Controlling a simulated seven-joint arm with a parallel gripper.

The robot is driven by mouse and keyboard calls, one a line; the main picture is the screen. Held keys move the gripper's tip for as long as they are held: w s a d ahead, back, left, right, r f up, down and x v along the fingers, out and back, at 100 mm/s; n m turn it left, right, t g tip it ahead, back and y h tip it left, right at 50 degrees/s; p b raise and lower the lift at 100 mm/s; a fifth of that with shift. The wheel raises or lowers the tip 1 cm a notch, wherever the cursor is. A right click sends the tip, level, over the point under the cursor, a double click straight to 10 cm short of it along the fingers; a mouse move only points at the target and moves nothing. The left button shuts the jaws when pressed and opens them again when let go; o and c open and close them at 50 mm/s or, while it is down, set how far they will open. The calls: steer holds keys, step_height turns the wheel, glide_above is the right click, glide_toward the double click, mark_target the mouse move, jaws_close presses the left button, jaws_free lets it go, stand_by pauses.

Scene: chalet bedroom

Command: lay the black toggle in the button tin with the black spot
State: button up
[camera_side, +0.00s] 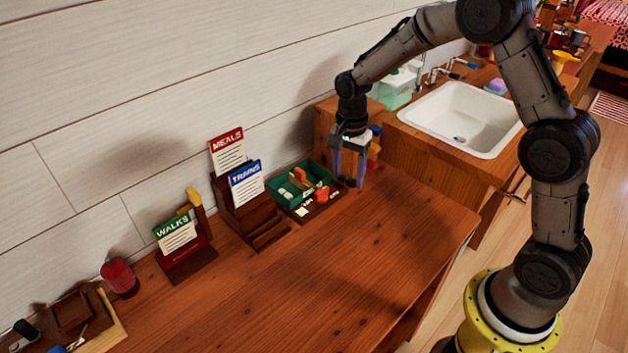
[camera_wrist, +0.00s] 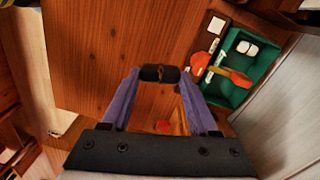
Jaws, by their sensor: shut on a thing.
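My gripper (camera_side: 348,179) is above the far part of the wooden worktop, beside the right end of a green tray. Its bluish-purple fingers point down. In the wrist view the fingertips are shut on a short dark cylinder, the black toggle (camera_wrist: 152,74), which lies crosswise between them. The toggle also shows as a small dark piece at the fingertips in the side view (camera_side: 345,182). Small red, yellow and blue things (camera_side: 374,152) stand just behind the gripper, partly hidden by it. I cannot make out a button tin with a black spot in either view.
The green tray (camera_side: 274,191) holds several small pieces; it also shows in the wrist view (camera_wrist: 233,98). Wooden stands with MEALS (camera_side: 228,150), TRAINS (camera_side: 246,183) and WALKS (camera_side: 175,234) cards line the wall. A sink (camera_side: 462,117) is at right. The front worktop is clear.

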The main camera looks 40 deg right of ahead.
steer(key=w+d+f, duration=0.1)
steer(key=w, duration=0.2)
steer(key=w+d+m, duration=0.1)
steer(key=w+d, duration=0.1)
steer(key=w, duration=0.2)
steer(key=w+d+f+m, duration=0.1)
steer(key=w, duration=0.3)
steer(key=shift+d+f, duration=0.15)
steer(key=shift+f, duration=0.15)
glide_above(315, 179)
steer(key=s, duration=0.1)
steer(key=f, duration=0.4)
steer(key=shift+s+a+f, duration=0.15)
steer(key=shift+a+f, duration=0.05)
steer(key=shift+f, duration=0.1)
steer(key=shift+w+d+f, duration=0.1)
steer(key=shift+w+f, duration=0.55)
steer(key=shift+f, duration=1.55)
steer(key=shift+f, duration=0.15)
steer(key=o, duration=1.1)
steer(key=shift+o, duration=0.2)
